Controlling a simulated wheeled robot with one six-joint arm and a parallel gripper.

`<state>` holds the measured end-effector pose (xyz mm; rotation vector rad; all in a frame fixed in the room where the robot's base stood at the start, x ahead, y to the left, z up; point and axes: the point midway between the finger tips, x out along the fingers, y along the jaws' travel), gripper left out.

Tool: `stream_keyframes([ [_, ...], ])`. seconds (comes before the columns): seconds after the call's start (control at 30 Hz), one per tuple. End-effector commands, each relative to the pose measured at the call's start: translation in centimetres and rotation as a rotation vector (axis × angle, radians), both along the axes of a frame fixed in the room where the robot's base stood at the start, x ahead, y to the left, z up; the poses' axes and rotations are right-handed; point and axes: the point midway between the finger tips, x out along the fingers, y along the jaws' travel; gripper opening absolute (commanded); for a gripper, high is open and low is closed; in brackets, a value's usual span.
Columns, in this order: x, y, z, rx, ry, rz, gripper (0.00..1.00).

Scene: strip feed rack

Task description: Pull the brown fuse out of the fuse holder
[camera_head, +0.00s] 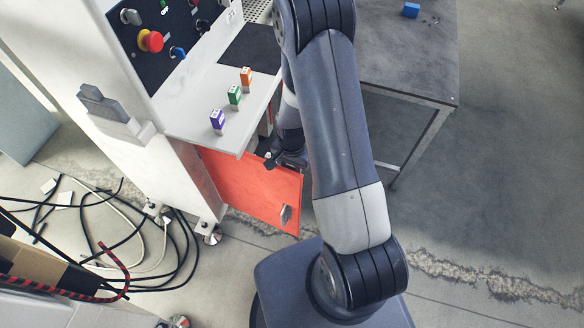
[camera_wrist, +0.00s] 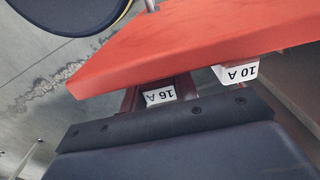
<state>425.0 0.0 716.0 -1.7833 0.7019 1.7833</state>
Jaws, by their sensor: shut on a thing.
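My gripper (camera_head: 285,160) is low beside the white cabinet, under its shelf and just above the open red door. In the wrist view a fuse with a white "16 A" label (camera_wrist: 160,96) sits directly in front of the gripper's dark body. What shows of it around the label is dark brown, and I take it to be the brown fuse. My gripper is shut on it; the fingertips are mostly hidden. The fuse holder is largely hidden by the red door and my gripper, so I cannot tell whether the fuse is still seated.
A second fuse labelled "10 A" (camera_wrist: 236,73) is close to the right. The red door (camera_head: 262,195) hangs close to my gripper. Purple (camera_head: 217,119), green (camera_head: 234,95) and orange (camera_head: 246,76) fuses stand on the shelf above. Loose cables (camera_head: 150,240) lie on the floor.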

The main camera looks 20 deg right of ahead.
Motion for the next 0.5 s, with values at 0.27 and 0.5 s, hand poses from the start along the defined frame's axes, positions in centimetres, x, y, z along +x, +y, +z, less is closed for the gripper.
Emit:
stream_keyframes([
  [0.27, 0.1, 0.0, 2.9, 0.0, -0.004, 0.0, 0.06],
  [0.5, 0.1, 0.0, 6.4, 0.0, -0.004, 0.0, 0.06],
])
